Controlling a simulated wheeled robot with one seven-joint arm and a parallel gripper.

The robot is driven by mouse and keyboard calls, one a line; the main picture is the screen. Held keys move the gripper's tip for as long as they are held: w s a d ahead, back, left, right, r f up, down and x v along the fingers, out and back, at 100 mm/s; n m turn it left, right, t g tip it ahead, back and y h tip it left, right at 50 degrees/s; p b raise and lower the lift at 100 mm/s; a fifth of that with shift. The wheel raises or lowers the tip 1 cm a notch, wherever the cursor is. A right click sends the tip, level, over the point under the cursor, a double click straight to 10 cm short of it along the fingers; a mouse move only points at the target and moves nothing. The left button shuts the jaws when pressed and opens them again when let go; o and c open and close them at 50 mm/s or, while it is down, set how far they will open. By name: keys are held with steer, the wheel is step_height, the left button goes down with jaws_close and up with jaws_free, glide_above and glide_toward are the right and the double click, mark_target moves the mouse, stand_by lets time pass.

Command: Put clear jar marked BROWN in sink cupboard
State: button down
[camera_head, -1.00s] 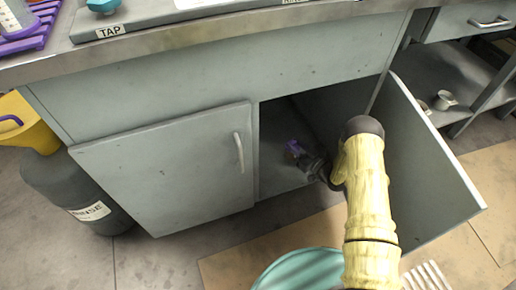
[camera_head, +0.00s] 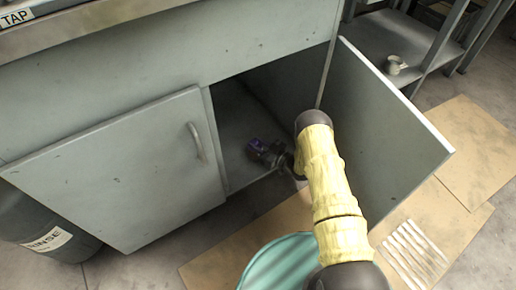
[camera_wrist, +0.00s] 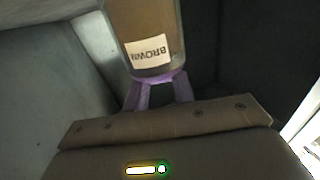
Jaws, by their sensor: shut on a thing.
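The clear jar marked BROWN (camera_wrist: 150,30) shows in the wrist view, with brown contents and a white label; its far end is cut off by the frame's top. My gripper (camera_wrist: 160,88) has purple fingers shut on the jar's near end. In the head view my gripper (camera_head: 256,146) is inside the opening of the sink cupboard (camera_head: 228,135), low near its floor; the jar cannot be made out there. The cupboard's right door (camera_head: 385,140) stands wide open, and its left door (camera_head: 120,170) appears closed.
My arm reaches in close beside the open right door. A grey bin labelled RINSE (camera_head: 45,235) stands at the left. A teal round object (camera_head: 285,265) is below the arm. A shelf with a small metal cup (camera_head: 395,64) is at the right.

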steer(key=shift+f, duration=0.7)
steer(key=shift+r, duration=0.1)
steer(key=c, duration=1.2)
jaws_free()
steer(key=shift+o, duration=0.2)
steer(key=shift+d, duration=0.15)
steer(key=p+v, duration=0.3)
steer(key=v, duration=0.3)
steer(key=shift+s+r, duration=0.1)
steer(key=shift+s+d+p, duration=0.3)
steer(key=shift+s+d, duration=0.05)
steer(key=shift+d, duration=0.2)
